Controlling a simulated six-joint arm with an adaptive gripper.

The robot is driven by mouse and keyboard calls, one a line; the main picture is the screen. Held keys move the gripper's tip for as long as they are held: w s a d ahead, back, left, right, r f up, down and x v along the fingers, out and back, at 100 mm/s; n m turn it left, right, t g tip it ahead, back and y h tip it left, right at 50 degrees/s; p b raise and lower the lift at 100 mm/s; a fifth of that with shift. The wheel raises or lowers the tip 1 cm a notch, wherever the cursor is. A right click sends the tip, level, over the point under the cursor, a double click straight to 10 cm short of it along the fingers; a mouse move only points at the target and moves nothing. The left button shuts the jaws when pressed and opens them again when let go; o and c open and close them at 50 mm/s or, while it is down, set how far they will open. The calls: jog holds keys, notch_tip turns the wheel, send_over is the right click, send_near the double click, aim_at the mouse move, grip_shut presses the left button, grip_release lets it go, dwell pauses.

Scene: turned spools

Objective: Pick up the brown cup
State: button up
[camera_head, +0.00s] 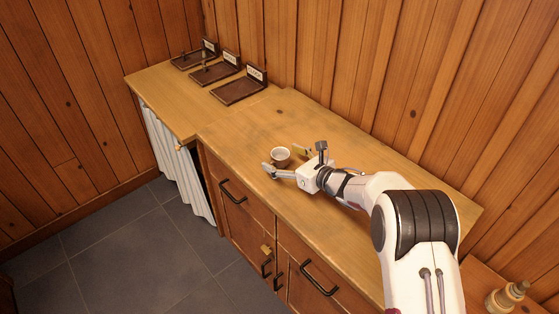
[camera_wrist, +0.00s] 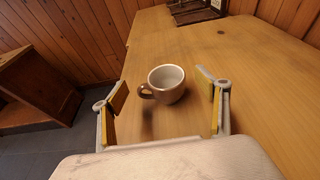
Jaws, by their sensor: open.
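The brown cup (camera_head: 281,158) stands upright on the wooden counter, just ahead of my gripper. In the wrist view the cup (camera_wrist: 165,88) has a pale inside and a handle on its left side. My gripper (camera_head: 286,161) is open, low over the counter. In the wrist view its two fingers (camera_wrist: 163,97) stand wide apart to the left and right, with the cup between and slightly beyond their tips. The cup appears empty, and I see no finger touching it.
The wooden counter (camera_head: 350,195) is bare around the cup, and its front edge is near. Several dark trays with small labels (camera_head: 240,90) stand at the far left end. A turned spool-like object (camera_head: 507,296) stands at the lower right.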

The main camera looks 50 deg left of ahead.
jog(key=c, duration=1.8)
jog(key=shift+c, duration=0.5)
jog(key=shift+d+f, duration=0.1)
jog(key=shift+f, duration=0.1)
notch_tip(320, 180, up, 10)
jog(key=shift+r, duration=0.25)
